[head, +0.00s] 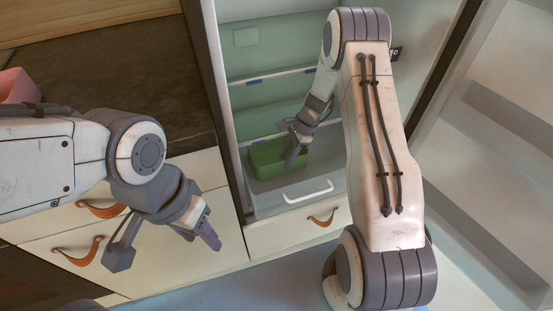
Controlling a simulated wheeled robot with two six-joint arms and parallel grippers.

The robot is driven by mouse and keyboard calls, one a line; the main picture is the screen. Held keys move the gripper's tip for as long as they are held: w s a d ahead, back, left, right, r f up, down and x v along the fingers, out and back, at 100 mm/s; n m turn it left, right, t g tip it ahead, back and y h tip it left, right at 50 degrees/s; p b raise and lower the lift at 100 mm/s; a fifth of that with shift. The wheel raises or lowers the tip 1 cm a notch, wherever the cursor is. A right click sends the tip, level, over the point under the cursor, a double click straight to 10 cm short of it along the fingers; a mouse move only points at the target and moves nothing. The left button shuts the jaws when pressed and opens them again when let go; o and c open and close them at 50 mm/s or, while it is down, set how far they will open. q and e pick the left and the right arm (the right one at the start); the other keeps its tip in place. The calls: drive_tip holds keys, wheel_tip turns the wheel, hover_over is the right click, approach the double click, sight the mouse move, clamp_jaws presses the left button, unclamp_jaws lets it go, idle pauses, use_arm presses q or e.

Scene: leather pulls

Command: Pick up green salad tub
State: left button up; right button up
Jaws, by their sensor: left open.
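The green salad tub (266,158) sits in the pulled-out clear drawer (262,207) at the bottom of the open fridge. My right gripper (287,143) reaches into the fridge at the tub's right side and covers part of it. I cannot tell whether its fingers touch the tub or how far apart they are. My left gripper (165,247) is open and empty, in front of the cream drawer fronts, well left of the tub.
Glass shelves with blue clips (254,82) are above the tub. The fridge door (500,130) stands open at the right. A dark countertop (150,75) with a pink object (18,86) is at the left. Cream drawers have leather pulls (82,252).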

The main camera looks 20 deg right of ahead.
drive_tip(key=shift+c, duration=0.3)
clamp_jaws()
idle(1.1)
